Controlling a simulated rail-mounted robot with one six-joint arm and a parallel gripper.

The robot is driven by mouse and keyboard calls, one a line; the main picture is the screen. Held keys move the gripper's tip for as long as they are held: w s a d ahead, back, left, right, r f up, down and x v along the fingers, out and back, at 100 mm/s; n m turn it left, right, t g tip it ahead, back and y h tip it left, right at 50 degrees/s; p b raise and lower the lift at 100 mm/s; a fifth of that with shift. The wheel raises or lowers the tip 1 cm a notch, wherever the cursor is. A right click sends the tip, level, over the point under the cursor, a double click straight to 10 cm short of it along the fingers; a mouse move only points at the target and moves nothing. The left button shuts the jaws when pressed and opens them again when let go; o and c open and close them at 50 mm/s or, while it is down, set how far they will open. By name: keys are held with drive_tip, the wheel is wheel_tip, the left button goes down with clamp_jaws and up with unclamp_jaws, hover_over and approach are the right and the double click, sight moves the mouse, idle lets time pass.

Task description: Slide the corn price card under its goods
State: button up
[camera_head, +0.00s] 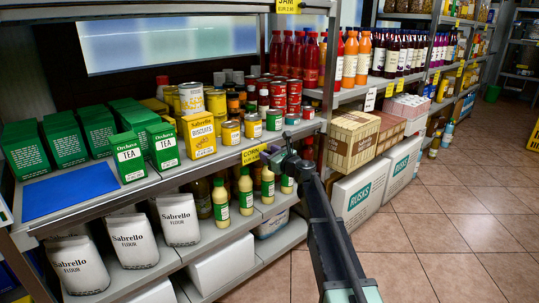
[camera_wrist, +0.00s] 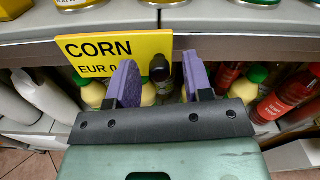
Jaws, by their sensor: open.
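The yellow corn price card (camera_head: 251,155) hangs on the front edge of the middle shelf. In the wrist view the card (camera_wrist: 108,48) reads "CORN" and "EUR", with the rest of the price hidden behind my finger. My gripper (camera_wrist: 160,82) is open, its two purple fingers pointing at the shelf edge. The left finger overlaps the card's lower right part; I cannot tell whether it touches. The right finger is clear of the card. In the head view my gripper (camera_head: 276,156) is at the card's right end. Cans (camera_head: 253,125) stand above; which are corn is too small to tell.
The shelf edge (camera_wrist: 225,24) is bare right of the card in the wrist view. Yellow bottles with green labels (camera_head: 245,192) stand on the shelf below, behind my fingers. A biscuits box (camera_head: 199,136) and tea boxes stand left. Rusks boxes (camera_head: 358,195) are right of my arm.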

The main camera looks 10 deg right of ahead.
drive_tip(key=v, duration=1)
drive_tip(key=shift+s+d, duration=0.2)
drive_tip(key=shift+s, duration=0.05)
